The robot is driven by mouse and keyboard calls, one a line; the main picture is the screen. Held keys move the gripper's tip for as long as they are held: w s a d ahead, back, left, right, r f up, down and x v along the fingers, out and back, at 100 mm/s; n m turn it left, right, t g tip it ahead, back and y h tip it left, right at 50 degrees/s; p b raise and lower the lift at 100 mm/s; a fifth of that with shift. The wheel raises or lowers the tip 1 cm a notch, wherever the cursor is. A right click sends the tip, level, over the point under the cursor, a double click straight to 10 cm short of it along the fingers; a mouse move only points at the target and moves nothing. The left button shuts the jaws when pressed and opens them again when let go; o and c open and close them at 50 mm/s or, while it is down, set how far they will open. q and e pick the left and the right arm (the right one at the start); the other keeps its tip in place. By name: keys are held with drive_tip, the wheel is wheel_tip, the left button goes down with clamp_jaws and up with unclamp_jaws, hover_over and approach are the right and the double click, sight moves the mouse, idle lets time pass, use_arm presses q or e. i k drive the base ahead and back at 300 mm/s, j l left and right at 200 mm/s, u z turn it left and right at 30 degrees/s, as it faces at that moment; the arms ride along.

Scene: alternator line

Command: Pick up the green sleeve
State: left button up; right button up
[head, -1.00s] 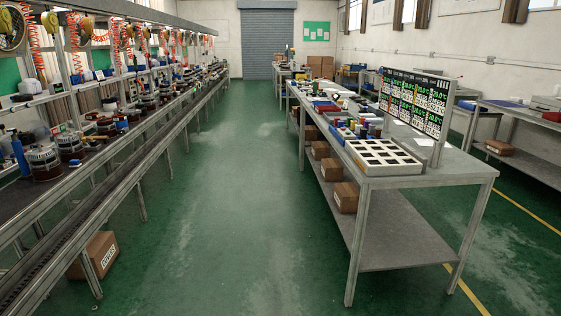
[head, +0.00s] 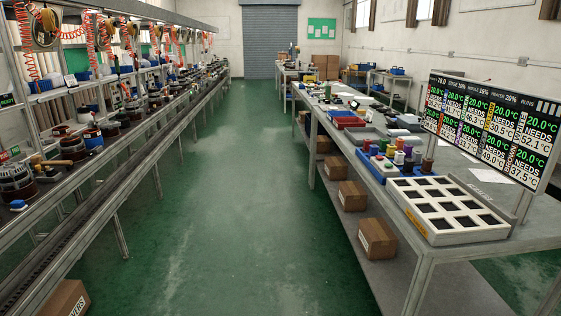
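The group is in or beside a blue tray (head: 366,163); at this size I cannot tell exactly how the green piece sits. Neither of my grippers shows in the head view.
A white block with dark square pockets (head: 448,212) lies at the bench's near end, beside a large display panel (head: 485,128). Cardboard boxes (head: 377,238) sit on the lower shelf. A conveyor line (head: 90,190) runs along the left. The green aisle floor (head: 220,220) is clear.

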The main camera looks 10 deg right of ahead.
sight(383, 141)
drive_tip(key=i, duration=0.85)
drive_tip(key=i+z, duration=0.1)
drive_tip(key=i, duration=0.75)
